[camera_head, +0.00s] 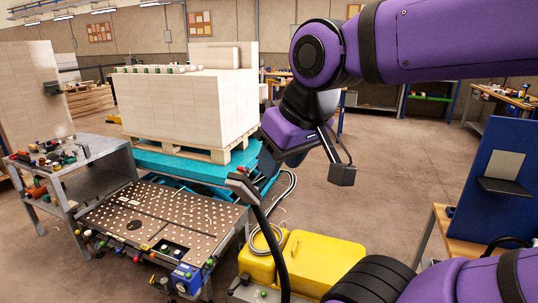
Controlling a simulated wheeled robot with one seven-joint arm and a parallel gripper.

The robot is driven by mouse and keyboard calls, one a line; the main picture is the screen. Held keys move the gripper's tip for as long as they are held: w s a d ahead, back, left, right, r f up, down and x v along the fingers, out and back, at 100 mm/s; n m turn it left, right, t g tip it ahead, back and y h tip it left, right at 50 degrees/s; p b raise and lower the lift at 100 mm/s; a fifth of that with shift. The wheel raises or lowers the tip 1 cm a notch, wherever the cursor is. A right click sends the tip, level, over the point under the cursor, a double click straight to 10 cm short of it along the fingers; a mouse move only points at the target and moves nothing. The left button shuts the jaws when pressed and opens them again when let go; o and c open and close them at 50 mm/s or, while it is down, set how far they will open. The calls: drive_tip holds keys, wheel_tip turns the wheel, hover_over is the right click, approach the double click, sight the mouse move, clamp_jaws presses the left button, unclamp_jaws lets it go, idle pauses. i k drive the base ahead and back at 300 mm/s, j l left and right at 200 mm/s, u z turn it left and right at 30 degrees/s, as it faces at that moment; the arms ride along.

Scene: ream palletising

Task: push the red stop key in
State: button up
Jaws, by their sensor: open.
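My gripper (292,181) hangs from the purple arm at the middle of the view. Its two dark fingers are spread wide with nothing between them. It is in the air, to the right of the perforated table (160,218). Several small coloured knobs or keys, some red, line the front edge of that table. A blue control box (186,278) sits at its front right corner. All these are small here, and I cannot tell which red one is the stop key. My gripper appears apart from all of them.
A pallet stack of pale reams (185,103) stands on a teal lift table (180,162) behind. A cluttered grey bench (95,165) is at left. Open floor lies to the right.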

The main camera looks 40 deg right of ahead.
sight(241, 169)
drive_tip(key=i+j+z, duration=0.2)
drive_tip(key=i+z, duration=0.25)
drive_tip(key=i+j+z, duration=0.2)
drive_tip(key=z, duration=0.25)
drive_tip(key=i+j+z, duration=0.25)
drive_tip(key=j+z, duration=0.2)
drive_tip(key=i+j+z, duration=0.2)
drive_tip(key=j+z, duration=0.35)
drive_tip(key=j, duration=0.15)
drive_tip(key=i+j+z, duration=0.15)
drive_tip(key=j, duration=0.15)
drive_tip(key=i+l, duration=0.1)
drive_tip(key=l, duration=0.15)
drive_tip(key=u, duration=0.05)
